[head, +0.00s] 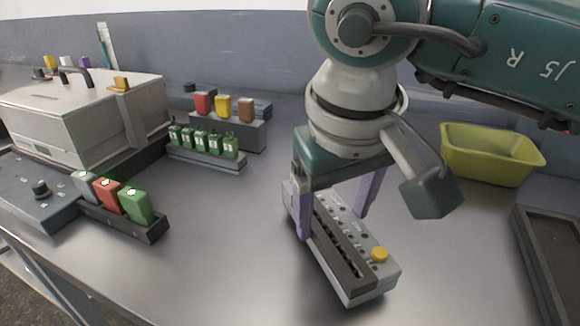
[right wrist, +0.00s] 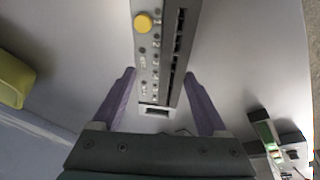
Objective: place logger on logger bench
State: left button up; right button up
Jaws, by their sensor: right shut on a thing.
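The logger (head: 388,277) is a long grey box with a yellow knob, a row of dark slots and small markings on top. It lies lengthwise over the grey bench top (head: 230,265); I cannot tell whether it touches the surface. My right gripper (head: 333,212) points down, shut on the logger with one purple finger at each long side. The right wrist view shows the logger (right wrist: 158,60) running between the two fingers (right wrist: 163,100), its yellow knob on the far end. My left gripper is out of view.
A yellow-green bin (head: 490,160) stands at the back right, with a dark tray (head: 555,260) at the right edge. A beige machine (head: 85,120) stands left. Racks with green bottles (head: 205,155) and coloured blocks (head: 120,205) stand left of the logger. The front middle is clear.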

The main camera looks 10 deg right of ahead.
jog(key=shift+f, duration=0.65)
jog(key=shift+f, duration=0.1)
jog(key=o, duration=1.5)
jog(key=shift+o, duration=0.2)
jog(key=shift+r, duration=0.35)
jog(key=v, duration=1.1)
jog(key=shift+s+r, duration=0.2)
jog(key=shift+r, duration=0.1)
